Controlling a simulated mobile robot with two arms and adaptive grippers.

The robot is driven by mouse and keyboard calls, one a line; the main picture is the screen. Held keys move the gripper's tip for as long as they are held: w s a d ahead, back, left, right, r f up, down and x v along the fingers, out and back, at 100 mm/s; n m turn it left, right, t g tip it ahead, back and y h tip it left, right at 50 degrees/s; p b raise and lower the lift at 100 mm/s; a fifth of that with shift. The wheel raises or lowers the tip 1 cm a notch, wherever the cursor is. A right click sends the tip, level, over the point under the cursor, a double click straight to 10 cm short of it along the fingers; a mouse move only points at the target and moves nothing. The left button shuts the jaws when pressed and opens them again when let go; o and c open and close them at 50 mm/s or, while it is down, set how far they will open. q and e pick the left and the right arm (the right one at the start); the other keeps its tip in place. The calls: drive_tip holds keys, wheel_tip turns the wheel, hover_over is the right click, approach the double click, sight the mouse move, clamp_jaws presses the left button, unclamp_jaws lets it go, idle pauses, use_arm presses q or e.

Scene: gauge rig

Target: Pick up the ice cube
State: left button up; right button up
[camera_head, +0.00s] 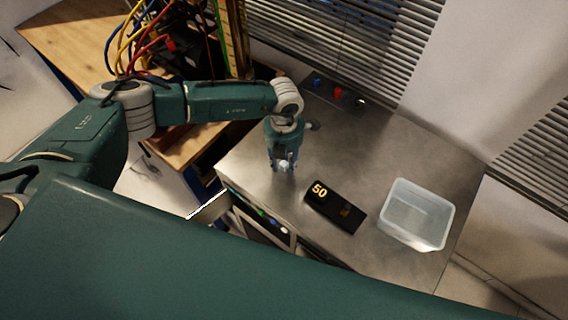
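My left gripper (283,167) points down over the left part of the metal table, near its front edge. A small pale, translucent block, which looks like the ice cube (285,165), shows between its fingertips. The fingers stand on either side of the block. I cannot tell whether they press on it, or whether it rests on the table. My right gripper is not in view.
The metal table (400,149) holds a black device reading 50 (336,206) and a clear, empty-looking plastic tub (416,214) on the right. A panel with blue and red knobs (337,92) lies at the back. Cables (150,45) hang at upper left.

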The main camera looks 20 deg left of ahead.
use_arm(q)
drive_tip(key=c, duration=0.3)
drive_tip(key=o, duration=0.8)
drive_tip(key=shift+c, duration=0.2)
drive_tip(key=shift+r, duration=0.15)
